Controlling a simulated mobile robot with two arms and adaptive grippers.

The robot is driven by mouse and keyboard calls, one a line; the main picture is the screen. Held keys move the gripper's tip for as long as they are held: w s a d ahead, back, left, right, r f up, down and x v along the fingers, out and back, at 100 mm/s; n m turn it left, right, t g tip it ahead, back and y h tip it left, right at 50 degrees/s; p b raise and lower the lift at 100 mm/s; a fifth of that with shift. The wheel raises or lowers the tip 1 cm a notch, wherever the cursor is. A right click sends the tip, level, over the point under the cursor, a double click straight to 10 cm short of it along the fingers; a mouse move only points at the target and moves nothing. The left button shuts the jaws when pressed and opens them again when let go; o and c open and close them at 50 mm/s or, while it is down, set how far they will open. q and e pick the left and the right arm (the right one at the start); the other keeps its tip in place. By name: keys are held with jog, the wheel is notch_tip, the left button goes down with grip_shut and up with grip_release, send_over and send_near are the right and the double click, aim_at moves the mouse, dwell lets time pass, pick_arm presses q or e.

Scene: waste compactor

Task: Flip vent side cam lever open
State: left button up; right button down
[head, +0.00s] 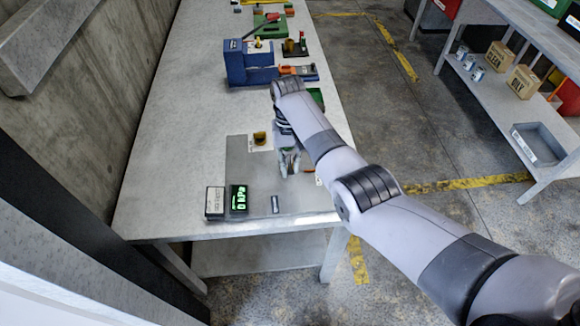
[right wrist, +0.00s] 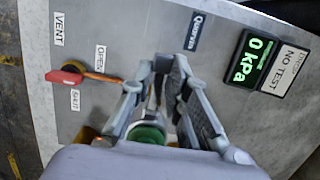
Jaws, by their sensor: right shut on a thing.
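The vent cam lever shows in the right wrist view at the left, with a red part (right wrist: 66,77) and an orange arm (right wrist: 102,78) pointing right toward my fingers. Labels VENT (right wrist: 58,28), OPEN (right wrist: 99,57) and SHUT (right wrist: 75,100) surround it. My right gripper (right wrist: 163,65) is to the right of the lever, apart from it. It is shut on a slim metal piece (right wrist: 157,93), mostly hidden between the fingers; a green round part (right wrist: 147,133) shows lower down. In the head view my right gripper (head: 289,161) is over the grey panel (head: 240,165). The lever cannot be made out there.
A gauge reading 0 kPa (head: 238,198) and a NO TEST display (head: 215,202) stand at the panel's near left. A brass-coloured piece (head: 260,138) is at its far side. A blue machine (head: 250,62) stands farther along the bench. The bench left of the panel is clear.

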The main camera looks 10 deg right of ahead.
aim_at(289, 161)
dwell(0.5)
jog(key=c, duration=1.5)
grip_release()
jog(key=shift+w, duration=0.1)
jog(key=r, duration=0.4)
jog(key=w+r, duration=0.1)
jog(key=r, duration=0.2)
jog(key=w+r, duration=0.1)
jog(key=r, duration=0.3)
jog(key=shift+w+r, duration=0.15)
jog(key=shift+r, duration=0.2)
